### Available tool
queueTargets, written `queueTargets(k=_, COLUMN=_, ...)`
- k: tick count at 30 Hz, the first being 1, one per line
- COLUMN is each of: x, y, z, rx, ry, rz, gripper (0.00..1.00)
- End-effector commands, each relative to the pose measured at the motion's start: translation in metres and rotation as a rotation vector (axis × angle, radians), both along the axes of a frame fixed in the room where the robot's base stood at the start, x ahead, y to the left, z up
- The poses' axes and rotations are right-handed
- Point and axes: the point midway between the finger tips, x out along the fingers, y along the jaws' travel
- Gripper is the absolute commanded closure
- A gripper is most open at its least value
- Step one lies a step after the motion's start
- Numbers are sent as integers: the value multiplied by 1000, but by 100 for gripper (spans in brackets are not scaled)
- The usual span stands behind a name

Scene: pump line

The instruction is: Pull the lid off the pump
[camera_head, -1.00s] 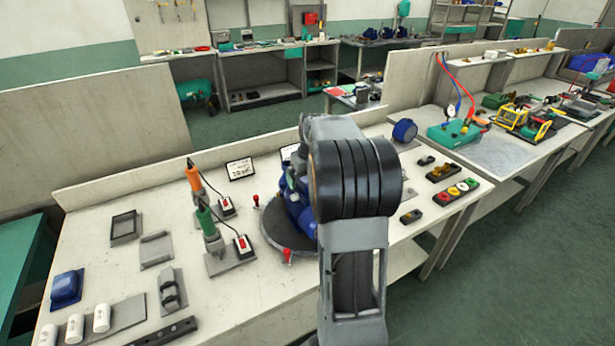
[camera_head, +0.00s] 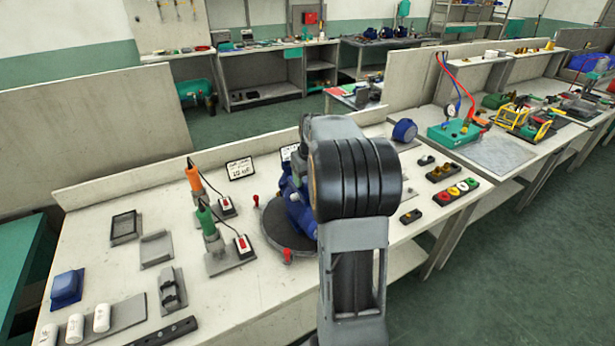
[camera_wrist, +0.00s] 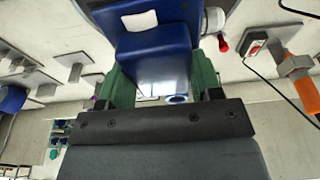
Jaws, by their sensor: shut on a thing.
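The blue pump (camera_head: 298,208) stands on a round dark turntable (camera_head: 275,232) on the bench, largely hidden behind my arm in the head view. In the wrist view a blue block-shaped part, the lid (camera_wrist: 155,62), sits between the two green fingers of my gripper (camera_wrist: 160,85). The fingers press on its left and right sides. A wider blue body (camera_wrist: 180,12) of the pump shows just beyond it at the top. I cannot tell whether the lid is apart from the pump. The gripper itself is hidden in the head view.
Small trays (camera_head: 440,172) stand right of my arm.

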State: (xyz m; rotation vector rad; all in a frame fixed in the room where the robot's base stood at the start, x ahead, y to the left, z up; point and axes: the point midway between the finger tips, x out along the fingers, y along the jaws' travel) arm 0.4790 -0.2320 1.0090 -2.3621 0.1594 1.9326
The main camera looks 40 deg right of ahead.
Motion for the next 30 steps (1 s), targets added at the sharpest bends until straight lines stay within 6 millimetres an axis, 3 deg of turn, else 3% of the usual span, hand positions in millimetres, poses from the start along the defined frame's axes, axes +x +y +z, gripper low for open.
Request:
queueTargets(k=4, x=0, y=0, z=0, rx=0, ry=-1, rz=0, gripper=63)
queueTargets(k=5, x=0, y=0, z=0, rx=0, ry=-1, rz=0, gripper=42)
queueTargets(k=12, x=0, y=0, z=0, rx=0, ry=-1, rz=0, gripper=65)
queueTargets(k=30, x=0, y=0, z=21, rx=-1, ry=-1, rz=0, gripper=66)
